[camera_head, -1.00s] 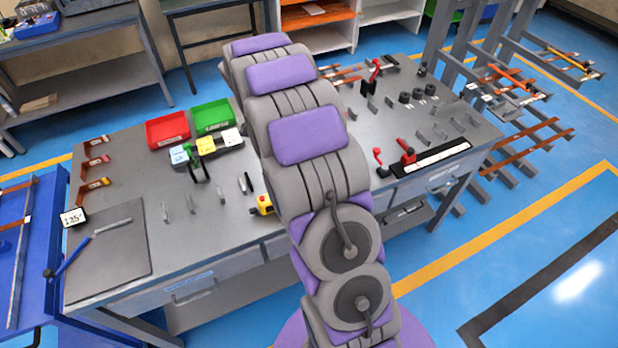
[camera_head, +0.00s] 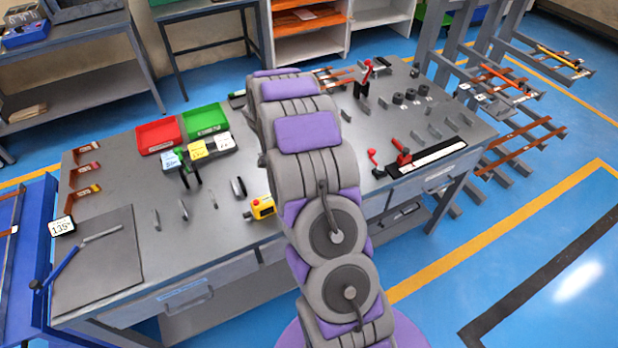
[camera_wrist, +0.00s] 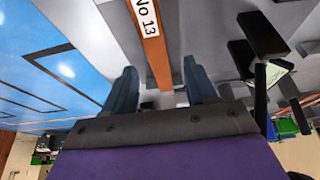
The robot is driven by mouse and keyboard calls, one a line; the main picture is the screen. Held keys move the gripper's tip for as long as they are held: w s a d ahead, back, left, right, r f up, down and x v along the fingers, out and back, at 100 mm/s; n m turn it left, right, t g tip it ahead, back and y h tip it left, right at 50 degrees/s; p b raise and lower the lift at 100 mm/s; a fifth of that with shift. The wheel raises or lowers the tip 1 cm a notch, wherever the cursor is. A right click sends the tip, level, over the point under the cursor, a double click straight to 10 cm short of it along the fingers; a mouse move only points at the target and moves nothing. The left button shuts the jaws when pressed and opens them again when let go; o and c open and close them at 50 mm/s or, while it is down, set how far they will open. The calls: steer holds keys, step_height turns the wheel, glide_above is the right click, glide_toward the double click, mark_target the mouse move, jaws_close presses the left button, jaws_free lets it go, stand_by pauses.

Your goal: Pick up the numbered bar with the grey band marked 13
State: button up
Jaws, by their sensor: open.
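In the wrist view, a copper-coloured bar (camera_wrist: 158,62) carries a white label reading "No 13". It runs from the top edge down into the space between the two fingers of my gripper (camera_wrist: 160,88). The fingers stand apart, one on each side of the bar, with visible gaps. No grey band can be made out on it. In the head view, my arm hides the gripper. Several copper bars (camera_head: 336,76) lie at the back of the bench beside my arm; I cannot tell which is number 13.
The grey bench (camera_head: 120,190) holds a red bin (camera_head: 158,136), a green bin (camera_head: 205,121), a yellow device (camera_head: 262,208) and red-handled tools (camera_head: 402,155). In the wrist view, dark blocks (camera_wrist: 262,36) stand right of the bar.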

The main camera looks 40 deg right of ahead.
steer(key=shift+s+f, duration=0.1)
steer(key=shift+f, duration=0.8)
steer(key=shift+d, duration=0.1)
steer(key=shift+d, duration=0.35)
steer(key=c, duration=0.4)
steer(key=shift+a, duration=0.3)
steer(key=c, duration=0.5)
jaws_close()
